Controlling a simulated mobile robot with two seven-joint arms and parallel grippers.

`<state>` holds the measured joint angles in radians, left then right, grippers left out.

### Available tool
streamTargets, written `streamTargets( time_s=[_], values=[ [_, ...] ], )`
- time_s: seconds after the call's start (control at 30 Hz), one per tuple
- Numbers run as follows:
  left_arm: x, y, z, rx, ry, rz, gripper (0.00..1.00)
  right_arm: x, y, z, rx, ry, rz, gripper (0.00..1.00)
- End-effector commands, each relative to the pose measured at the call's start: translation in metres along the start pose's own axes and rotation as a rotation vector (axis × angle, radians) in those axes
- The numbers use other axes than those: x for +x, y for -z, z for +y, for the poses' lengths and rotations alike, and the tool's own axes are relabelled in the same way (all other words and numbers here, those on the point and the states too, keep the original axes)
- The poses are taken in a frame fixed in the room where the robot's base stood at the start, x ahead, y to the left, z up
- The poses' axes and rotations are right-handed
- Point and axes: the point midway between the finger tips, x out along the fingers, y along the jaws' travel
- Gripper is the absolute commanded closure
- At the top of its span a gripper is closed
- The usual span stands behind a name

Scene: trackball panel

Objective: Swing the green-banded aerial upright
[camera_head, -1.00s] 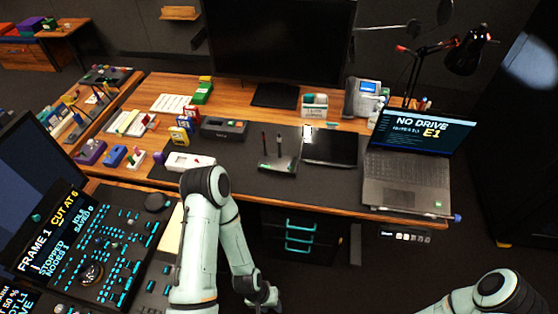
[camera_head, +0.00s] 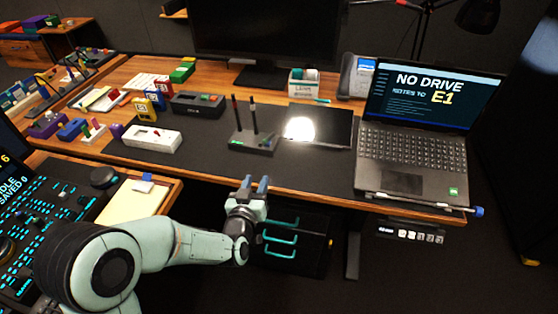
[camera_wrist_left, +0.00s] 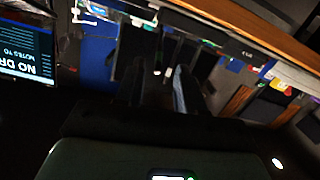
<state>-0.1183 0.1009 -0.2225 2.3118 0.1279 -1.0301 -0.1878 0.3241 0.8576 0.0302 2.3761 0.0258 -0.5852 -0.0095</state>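A small dark box (camera_head: 252,141) with two thin dark aerials stands on the black desk mat. Its left aerial (camera_head: 236,113) has a reddish band near the top. Its right aerial (camera_head: 254,118) has a pale band whose colour is too small to tell for sure. Both look close to upright from the head. My left gripper (camera_head: 256,184) is open and empty, in front of the desk edge and below the box, apart from it. Its dark fingers show in the left wrist view (camera_wrist_left: 158,78) with a gap between. My right gripper is out of view.
A laptop (camera_head: 410,145) stands at the right and a dark flat tablet (camera_head: 325,128) lies beside the box. A white device (camera_head: 152,138) lies to the left. Teal-handled drawers (camera_head: 283,238) sit below the desk. The mat in front of the box is clear.

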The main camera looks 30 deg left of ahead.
Motion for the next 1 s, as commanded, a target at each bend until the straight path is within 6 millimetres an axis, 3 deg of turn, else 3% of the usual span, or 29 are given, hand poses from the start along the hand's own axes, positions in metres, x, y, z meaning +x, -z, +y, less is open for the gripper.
streamTargets(
  time_s=[0.03,0.1,0.33,0.7,1.0],
  values=[
    [0.003,0.007,-0.004,-0.007,0.007,0.052,0.62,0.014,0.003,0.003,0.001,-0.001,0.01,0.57],
    [0.003,0.019,-0.007,-0.012,0.016,0.097,0.62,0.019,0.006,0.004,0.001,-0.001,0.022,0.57],
    [0.016,0.031,-0.008,-0.015,0.021,0.125,0.62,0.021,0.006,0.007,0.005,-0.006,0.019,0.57],
    [0.091,0.038,-0.01,-0.013,0.02,0.122,0.62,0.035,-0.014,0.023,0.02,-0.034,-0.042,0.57],
    [0.129,0.043,-0.01,-0.015,0.02,0.121,0.62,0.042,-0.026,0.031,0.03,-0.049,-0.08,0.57]
  ],
)
